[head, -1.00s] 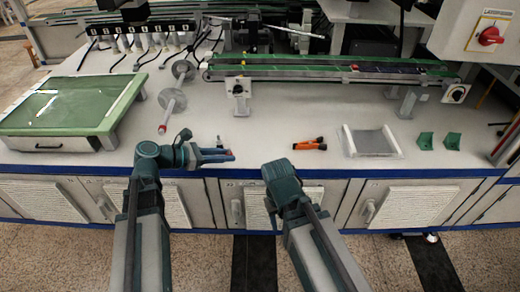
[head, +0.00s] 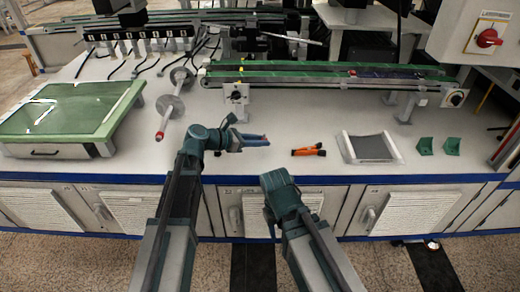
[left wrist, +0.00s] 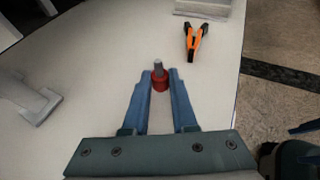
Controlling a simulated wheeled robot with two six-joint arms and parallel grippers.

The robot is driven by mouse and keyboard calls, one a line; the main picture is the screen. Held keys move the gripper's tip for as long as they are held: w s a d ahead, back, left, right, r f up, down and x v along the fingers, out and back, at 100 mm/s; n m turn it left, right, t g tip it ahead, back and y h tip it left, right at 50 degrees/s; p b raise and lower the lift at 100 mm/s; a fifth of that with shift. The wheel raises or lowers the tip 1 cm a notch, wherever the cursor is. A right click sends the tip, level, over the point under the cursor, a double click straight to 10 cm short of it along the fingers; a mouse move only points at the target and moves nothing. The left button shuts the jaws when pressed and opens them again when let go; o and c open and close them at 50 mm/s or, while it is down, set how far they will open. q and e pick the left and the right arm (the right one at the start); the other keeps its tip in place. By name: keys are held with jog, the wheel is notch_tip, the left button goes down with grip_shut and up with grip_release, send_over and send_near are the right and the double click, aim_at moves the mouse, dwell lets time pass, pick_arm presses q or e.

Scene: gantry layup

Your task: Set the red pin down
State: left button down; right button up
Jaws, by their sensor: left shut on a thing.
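The red pin (left wrist: 160,80) has a red body and a grey tip. In the left wrist view it sits between the two blue fingertips of my left gripper (left wrist: 159,84), which is shut on it. In the head view my left gripper (head: 262,140) is over the white table, left of the orange-and-black tool, and the pin is mostly hidden by the fingers. I cannot tell whether the pin touches the table. My right arm is at the table's front edge in the head view; its gripper's jaws do not show clearly.
The orange-and-black tool (head: 308,150) lies to the right, before a grey tray (head: 398,147) and green brackets (head: 425,146). A conveyor (head: 330,74) runs behind. A rod with discs (head: 170,106) and a green-topped box (head: 100,147) are left. White table around the gripper is clear.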

aim_at(260, 154)
pick_arm(q)
jog(key=shift+f+b, duration=1.75)
jog(key=shift+f, duration=0.05)
jog(key=shift+f, duration=0.1)
jog(key=c, duration=0.7)
grip_release()
jog(key=shift+r, duration=0.3)
jog(key=p+v, duration=0.4)
jog(key=v, duration=0.6)
jog(key=shift+a+r, duration=0.1)
jog(key=shift+p+v, duration=0.35)
jog(key=shift+v, duration=0.5)
